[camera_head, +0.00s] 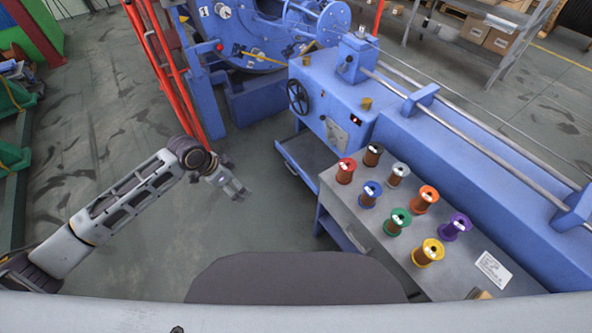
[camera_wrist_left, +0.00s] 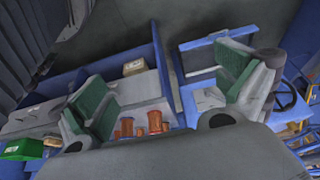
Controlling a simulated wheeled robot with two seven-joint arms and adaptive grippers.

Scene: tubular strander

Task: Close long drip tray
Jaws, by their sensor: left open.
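The long drip tray (camera_head: 307,158) is a shallow grey tray with a blue rim. It sticks out from under the blue machine, left of the spool table. It likely also shows as the blue-rimmed frame in the left wrist view (camera_wrist_left: 222,42). My left gripper (camera_head: 240,189) is open and empty, to the left of the tray and apart from it. In the left wrist view, its green-padded fingers (camera_wrist_left: 165,95) stand wide apart, with one finger overlapping the tray in the picture. My right gripper is not in view.
A grey table (camera_head: 350,205) with several coloured wire spools stands right of the tray. A black handwheel (camera_head: 297,97) sits on the machine (camera_head: 335,90) above the tray. Red posts (camera_head: 178,75) rise behind my left arm. Floor (camera_head: 240,225) left of the tray is clear.

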